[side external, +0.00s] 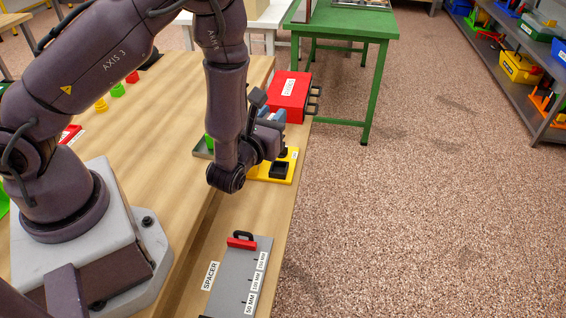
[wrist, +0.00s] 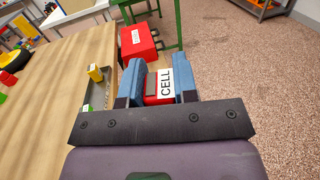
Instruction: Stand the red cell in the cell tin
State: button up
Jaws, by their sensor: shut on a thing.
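My gripper (wrist: 158,84) is shut on the red cell (wrist: 166,82), a red block with a white CELL label, held between the two blue fingers. A shallow grey metal tray (wrist: 98,92), which looks like the cell tin, lies left of the gripper in the wrist view. A yellow block (wrist: 95,73) stands in it and a green one (wrist: 87,108) shows near its near end. In the side view my gripper (side external: 268,120) is over the far right part of the bench, and my arm hides the held cell and most of the tin (side external: 203,147).
A yellow fixture (side external: 292,165) with black parts sits at the bench edge beneath the gripper. A red toolbox (side external: 289,95) stands behind it. A grey spacer board (side external: 237,280) with a red block lies nearer. Small colored pieces (side external: 117,90) sit on the far left.

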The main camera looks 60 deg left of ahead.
notch_tip(320, 180, up, 7)
jog(key=w+d+h, duration=0.1)
jog(key=d, duration=0.1)
jog(key=shift+y, duration=0.8)
jog(key=a+f, duration=0.1)
jog(key=f, duration=0.2)
jog(key=s+a+f, duration=0.1)
jog(key=f, duration=0.2)
jog(key=a+f, duration=0.1)
jog(key=f, duration=0.2)
jog(key=shift+s+f, duration=0.35)
jog(key=shift+s, duration=0.05)
jog(key=s+a+f+n+g+y, duration=0.3)
jog(key=s+a+f, duration=0.1)
jog(key=a+f, duration=0.1)
jog(key=shift+s+f, duration=0.4)
jog(key=shift+f, duration=0.45)
